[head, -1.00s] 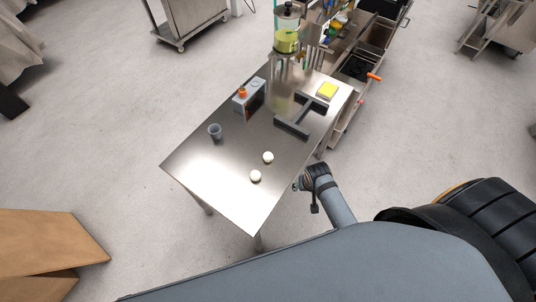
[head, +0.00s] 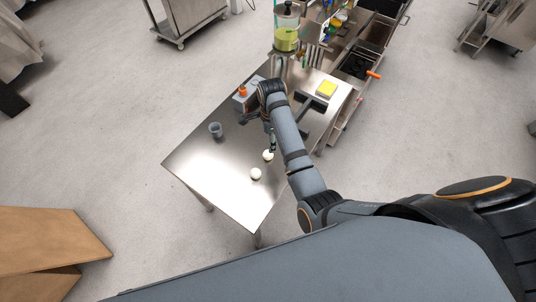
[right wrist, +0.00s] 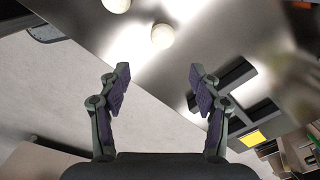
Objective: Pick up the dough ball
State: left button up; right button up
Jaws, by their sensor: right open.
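Two pale dough balls lie on the steel table (head: 205,165): the farther dough ball (head: 267,156) and the nearer dough ball (head: 256,174). My right gripper (head: 272,147) hangs over the table close to the farther ball, partly in front of it in the head view. In the right wrist view, my right gripper (right wrist: 158,78) is open and empty. One ball (right wrist: 162,36) shows beyond the gap between its fingers, and the other ball (right wrist: 116,4) is cut by the top edge. My left gripper is not in view.
A grey cup (head: 215,130) stands left of the balls. A dark bracket is partly behind my arm. The table's near-left part is clear.

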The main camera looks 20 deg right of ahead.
send_over(268, 152)
jog(key=f, duration=0.5)
jog(key=shift+s+d, duration=0.35)
jog(key=shift+d, duration=0.05)
jog(key=shift+w+a+f, duration=0.1)
jog(key=shift+a+f, duration=0.05)
jog(key=shift+f, duration=0.7)
jog(key=shift+w+a+f, duration=0.1)
jog(key=shift+f, duration=0.8)
jog(key=shift+w+a+f, duration=0.1)
jog(key=shift+a+f, duration=0.05)
jog(key=shift+f, duration=0.7)
jog(key=c, duration=1.2)
jog(key=shift+r, duration=0.1)
